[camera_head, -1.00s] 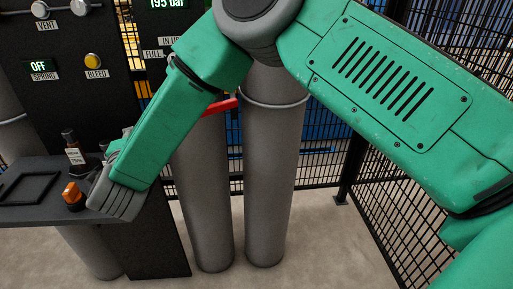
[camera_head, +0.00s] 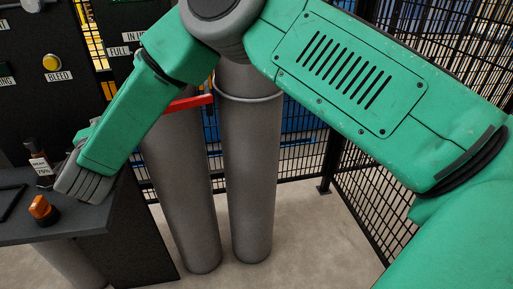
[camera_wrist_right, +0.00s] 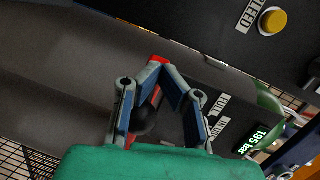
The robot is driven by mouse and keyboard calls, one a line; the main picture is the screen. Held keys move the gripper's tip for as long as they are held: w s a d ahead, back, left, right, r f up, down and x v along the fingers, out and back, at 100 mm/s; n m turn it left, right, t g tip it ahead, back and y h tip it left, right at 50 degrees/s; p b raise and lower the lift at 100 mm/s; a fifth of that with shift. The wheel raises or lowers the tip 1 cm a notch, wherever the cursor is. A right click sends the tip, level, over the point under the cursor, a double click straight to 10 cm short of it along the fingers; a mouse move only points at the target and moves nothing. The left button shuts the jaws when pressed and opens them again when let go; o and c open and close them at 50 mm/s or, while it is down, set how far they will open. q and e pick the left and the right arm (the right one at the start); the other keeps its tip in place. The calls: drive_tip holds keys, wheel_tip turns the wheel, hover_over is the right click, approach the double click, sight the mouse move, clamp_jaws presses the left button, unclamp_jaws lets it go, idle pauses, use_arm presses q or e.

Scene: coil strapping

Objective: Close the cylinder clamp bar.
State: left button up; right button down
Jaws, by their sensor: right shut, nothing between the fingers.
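The red clamp bar (camera_head: 190,103) sticks out from behind my right forearm in the head view, in front of the grey cylinders. Its left part is hidden by the forearm. A left grey cylinder (camera_head: 185,195) and a right grey cylinder (camera_head: 252,175) stand upright side by side; the right one has a light ring near its top. In the wrist view my right gripper (camera_wrist_right: 158,66) is shut and empty, its fingertips beside a red part (camera_wrist_right: 159,59), apparently the bar. I cannot tell if they touch. My left gripper is not in view.
A dark panel (camera_head: 25,100) with a yellow bleed button (camera_head: 52,62) stands at the left. A dark shelf (camera_head: 70,222) below it holds an orange-topped object (camera_head: 42,209) and a small bottle (camera_head: 40,162). Black mesh fence (camera_head: 375,190) closes off the right side.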

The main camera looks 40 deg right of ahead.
drive_tip(key=shift+w+d, duration=0.2)
drive_tip(key=shift+w, duration=0.15)
drive_tip(key=shift+w+a, duration=0.25)
drive_tip(key=shift+w, duration=0.05)
drive_tip(key=shift+w+d, duration=0.2)
drive_tip(key=shift+w, duration=0.25)
idle(2.6)
